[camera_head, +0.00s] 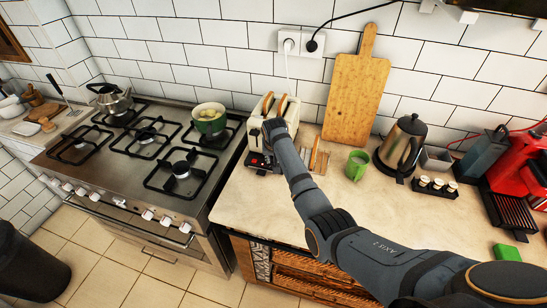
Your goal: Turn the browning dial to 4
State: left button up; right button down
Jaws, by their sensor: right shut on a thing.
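A cream toaster (256,120) stands on the counter by the back wall, just right of the stove. Two slices of bread (282,105) stick up from its slots. My right arm reaches across the counter from the lower right. My right gripper (258,163) is at the toaster's front, low down, and is shut on the browning dial. The dial and its marks are hidden by the gripper and too small to read. My left gripper is not in view.
A wooden board (355,100) leans on the wall. A green mug (357,165), a kettle (402,145) and a red coffee machine (520,170) stand to the right. A green pot (209,120) is on the stove (150,165). The front counter (240,205) is clear.

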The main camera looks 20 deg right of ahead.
jog(key=m+h, duration=0.1)
jog(key=m, duration=0.1)
jog(key=shift+a+m, duration=0.1)
jog(key=shift+m, duration=0.2)
jog(key=m, duration=0.1)
jog(key=m+h+b, duration=0.1)
jog(key=shift+w+f+m+g, duration=0.1)
jog(key=shift+w+m+g, duration=0.05)
jog(key=shift+m+g, duration=0.15)
jog(key=shift+m+g+b, duration=0.3)
jog(key=shift+m+b, duration=0.4)
jog(key=shift+m, duration=0.2)
jog(key=m+g+h+b, duration=0.1)
jog(key=m+b, duration=0.1)
jog(key=b, duration=0.1)
jog(key=shift+w+m, duration=0.1)
jog(key=shift+m, duration=0.3)
jog(key=shift+a+m+b, duration=0.1)
jog(key=shift+m+b, duration=0.6)
jog(key=shift+b, duration=0.35)
jog(key=shift+r, duration=0.2)
jog(key=c, duration=1.4)
grip_release()
jog(key=shift+g, duration=0.3)
jog(key=shift+c, duration=0.2)
